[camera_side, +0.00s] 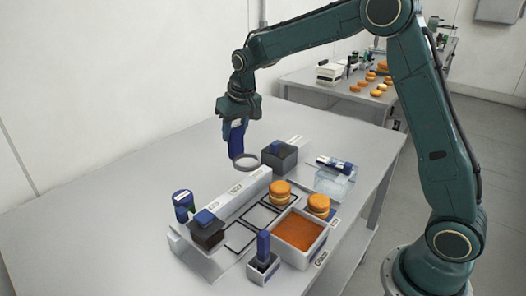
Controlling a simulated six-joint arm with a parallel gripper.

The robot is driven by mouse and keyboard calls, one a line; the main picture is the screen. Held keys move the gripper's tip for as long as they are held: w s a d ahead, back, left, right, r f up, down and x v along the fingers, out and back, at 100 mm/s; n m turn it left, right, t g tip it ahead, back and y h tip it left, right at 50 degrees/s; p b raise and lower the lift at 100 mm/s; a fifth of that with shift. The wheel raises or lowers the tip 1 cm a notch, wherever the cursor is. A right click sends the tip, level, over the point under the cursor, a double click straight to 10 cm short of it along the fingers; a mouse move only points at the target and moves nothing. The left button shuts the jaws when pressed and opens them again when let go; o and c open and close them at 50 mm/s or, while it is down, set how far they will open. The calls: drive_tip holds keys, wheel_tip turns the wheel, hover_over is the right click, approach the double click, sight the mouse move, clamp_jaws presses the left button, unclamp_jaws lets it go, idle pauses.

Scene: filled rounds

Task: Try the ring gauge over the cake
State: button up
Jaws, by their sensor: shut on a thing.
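My gripper (234,121) points down above the left-middle of the table and is shut on the blue handle of the ring gauge (246,161). The gauge's pale ring hangs below and to the right of the handle, in the air behind the white rack. Two round golden cakes with a paler middle band are on the work area: one cake (280,192) sits near the right end of the rack, and another cake (318,206) sits on a dark blue base to its right. The ring is apart from both cakes, up and to the left of them. Which cake is meant cannot be told.
A white tray (322,247) of orange crumbs stands in front of the cakes. Dark-framed squares (240,237) lie left of it. Dark boxes (279,158), a blue block in a white holder (263,262), a blue-capped jar (183,204) and a clear box (333,184) stand around.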

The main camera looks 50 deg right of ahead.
drive_tip(key=s+d+m, duration=0.2)
drive_tip(key=s+d, duration=0.1)
drive_tip(key=s, duration=0.7)
drive_tip(key=s+d+m+h, duration=0.1)
drive_tip(key=s+d, duration=0.3)
drive_tip(key=s, duration=0.6)
drive_tip(key=shift+s+d+r+m, duration=0.2)
drive_tip(key=shift+r+m, duration=0.2)
drive_tip(key=shift+f, duration=0.25)
drive_tip(key=shift+f, duration=2.45)
drive_tip(key=shift+f, duration=3.2)
